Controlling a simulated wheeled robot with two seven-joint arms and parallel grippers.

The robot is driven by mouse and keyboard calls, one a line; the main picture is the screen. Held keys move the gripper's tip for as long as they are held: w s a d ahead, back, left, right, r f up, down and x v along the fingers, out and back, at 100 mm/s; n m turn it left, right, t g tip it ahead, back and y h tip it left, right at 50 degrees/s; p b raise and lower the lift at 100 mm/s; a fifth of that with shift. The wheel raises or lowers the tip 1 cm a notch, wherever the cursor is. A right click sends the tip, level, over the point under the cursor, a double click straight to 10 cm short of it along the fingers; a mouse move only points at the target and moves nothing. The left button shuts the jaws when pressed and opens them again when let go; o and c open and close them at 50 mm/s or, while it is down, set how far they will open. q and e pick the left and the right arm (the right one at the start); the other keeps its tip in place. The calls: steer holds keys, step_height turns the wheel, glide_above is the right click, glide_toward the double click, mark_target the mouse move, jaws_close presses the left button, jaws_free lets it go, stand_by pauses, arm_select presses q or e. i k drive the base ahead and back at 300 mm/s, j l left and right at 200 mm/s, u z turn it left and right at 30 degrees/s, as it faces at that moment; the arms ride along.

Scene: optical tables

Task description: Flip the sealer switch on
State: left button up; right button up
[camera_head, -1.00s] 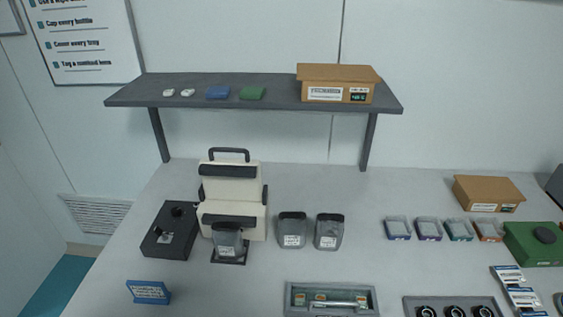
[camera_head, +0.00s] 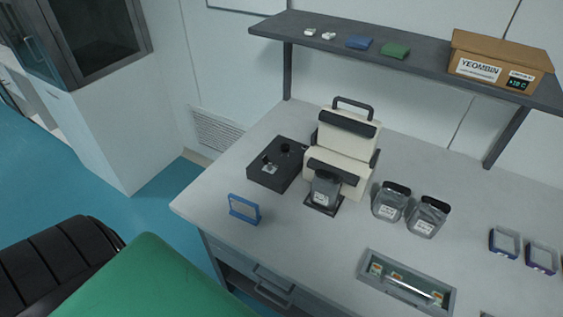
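The sealer (camera_head: 340,150), a cream machine with dark bars and a top handle, stands on the white table. A jar (camera_head: 325,188) with a label sits on its dark base plate. Just left of the sealer is a black box (camera_head: 268,177) with a small switch-like part (camera_head: 269,167) and a dark knob (camera_head: 286,149) on its top; the switch position is too small to tell. Neither of my grippers is in view.
Two dark-lidded jars (camera_head: 390,203) stand right of the sealer. A blue sign (camera_head: 244,209) stands near the table's front-left edge. A tray (camera_head: 408,283) lies at the front. A shelf (camera_head: 420,62) with a cardboard box (camera_head: 500,65) spans the back. A green surface (camera_head: 150,280) and black ribbed object (camera_head: 60,262) are lower left.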

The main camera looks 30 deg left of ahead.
mark_target(265, 160)
steer(key=k+j+u, duration=0.1)
steer(key=u, duration=1)
steer(key=l+u, duration=0.1)
steer(key=u, duration=0.5)
